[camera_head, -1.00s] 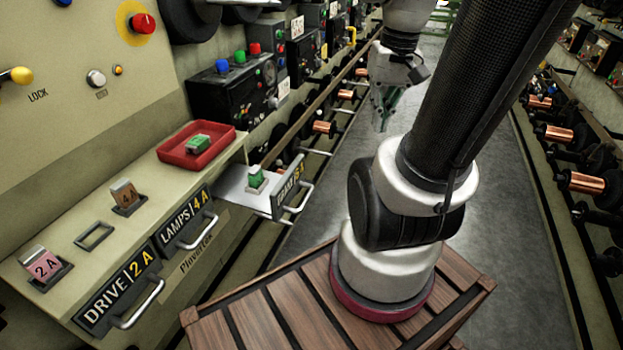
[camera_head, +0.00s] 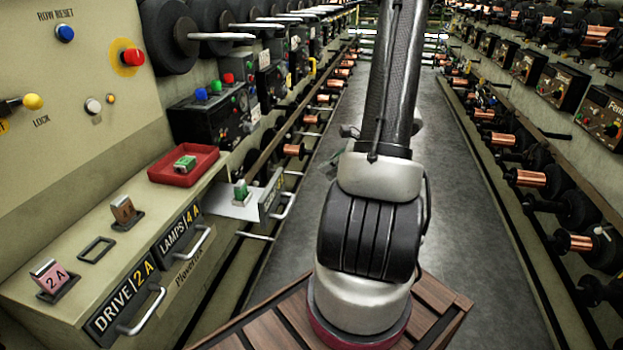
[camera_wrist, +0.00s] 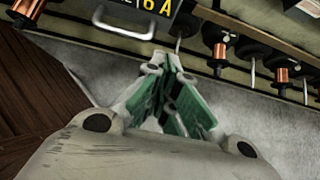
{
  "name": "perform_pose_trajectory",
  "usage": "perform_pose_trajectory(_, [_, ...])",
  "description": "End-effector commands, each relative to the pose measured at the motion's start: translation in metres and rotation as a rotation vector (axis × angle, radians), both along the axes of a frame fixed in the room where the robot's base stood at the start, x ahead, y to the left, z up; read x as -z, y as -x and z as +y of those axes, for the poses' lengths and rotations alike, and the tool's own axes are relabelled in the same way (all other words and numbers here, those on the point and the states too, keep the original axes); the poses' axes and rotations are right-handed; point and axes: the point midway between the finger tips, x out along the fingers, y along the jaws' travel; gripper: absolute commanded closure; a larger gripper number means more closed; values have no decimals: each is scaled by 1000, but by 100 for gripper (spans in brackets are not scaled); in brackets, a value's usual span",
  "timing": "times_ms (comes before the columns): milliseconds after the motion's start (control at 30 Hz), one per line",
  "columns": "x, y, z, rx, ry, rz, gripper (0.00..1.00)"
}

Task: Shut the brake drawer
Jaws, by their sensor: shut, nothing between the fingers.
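The brake drawer (camera_head: 273,194) stands pulled out from the right end of the cream console, its pale tray holding a green fuse block (camera_head: 240,191). Its black front has a yellow marking and a metal bar handle, but the label is too oblique to read fully in the head view. In the wrist view, a black drawer front (camera_wrist: 150,8) with "6 A" and a handle (camera_wrist: 118,27) shows at the top edge. My gripper (camera_wrist: 175,100), with green fingers, is shut and empty, apart from the handle and below it in that picture.
The LAMPS 4 A (camera_head: 181,231) and DRIVE 2 A (camera_head: 126,296) drawers are shut beside it. A red tray (camera_head: 184,172) holding a green fuse sits on the console. Copper spools (camera_head: 528,178) line both sides; the grey aisle floor (camera_head: 480,260) is clear.

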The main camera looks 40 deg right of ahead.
Motion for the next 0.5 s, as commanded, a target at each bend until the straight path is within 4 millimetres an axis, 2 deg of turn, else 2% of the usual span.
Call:
perform_pose_trajectory(433, [64,-49,41,-7,-1,3,100])
perform_pose_trajectory(500, [65,-58,47,-9,3,0,100])
